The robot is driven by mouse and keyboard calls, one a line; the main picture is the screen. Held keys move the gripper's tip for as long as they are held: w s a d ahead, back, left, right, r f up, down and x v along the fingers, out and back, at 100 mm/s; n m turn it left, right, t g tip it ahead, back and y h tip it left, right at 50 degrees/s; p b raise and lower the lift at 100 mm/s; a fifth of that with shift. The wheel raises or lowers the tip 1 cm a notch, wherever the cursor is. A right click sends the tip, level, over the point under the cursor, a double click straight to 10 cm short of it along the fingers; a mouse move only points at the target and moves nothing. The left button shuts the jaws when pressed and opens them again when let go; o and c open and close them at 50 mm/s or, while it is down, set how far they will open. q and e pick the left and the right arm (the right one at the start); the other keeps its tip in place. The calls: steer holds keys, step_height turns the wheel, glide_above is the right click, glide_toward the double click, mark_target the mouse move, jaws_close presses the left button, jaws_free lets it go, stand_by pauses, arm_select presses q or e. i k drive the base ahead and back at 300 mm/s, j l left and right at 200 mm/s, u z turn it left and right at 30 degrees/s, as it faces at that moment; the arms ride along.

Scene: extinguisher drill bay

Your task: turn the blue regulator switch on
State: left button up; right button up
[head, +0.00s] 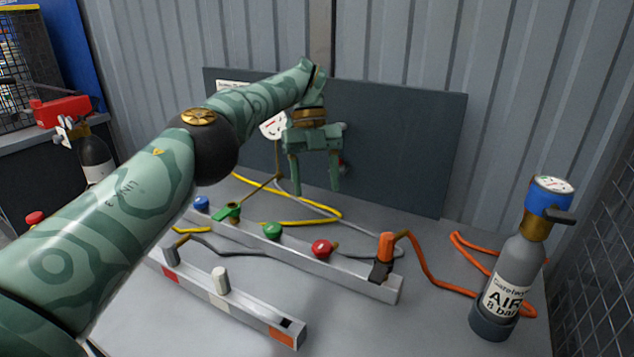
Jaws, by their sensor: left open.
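A blue regulator (546,203) with a round white-faced gauge (553,185) on top sits on the neck of a grey air bottle (505,285) at the right. A black lever (562,217) sticks out from the regulator to the right; its setting cannot be told. My left gripper (315,188) is open, with two fingers pointing down and nothing between them. It is in front of the dark back panel, well to the left of the regulator and apart from it. My right gripper is not in view.
A metal rail (300,255) with blue, green and red knobs crosses the table. A shorter rail (235,310) lies in front. An orange hose (428,273) and a yellow hose (308,222) lie behind. A mesh panel (597,270) stands right of the bottle.

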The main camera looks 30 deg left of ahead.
mark_target(553, 214)
steer(key=k, duration=1.5)
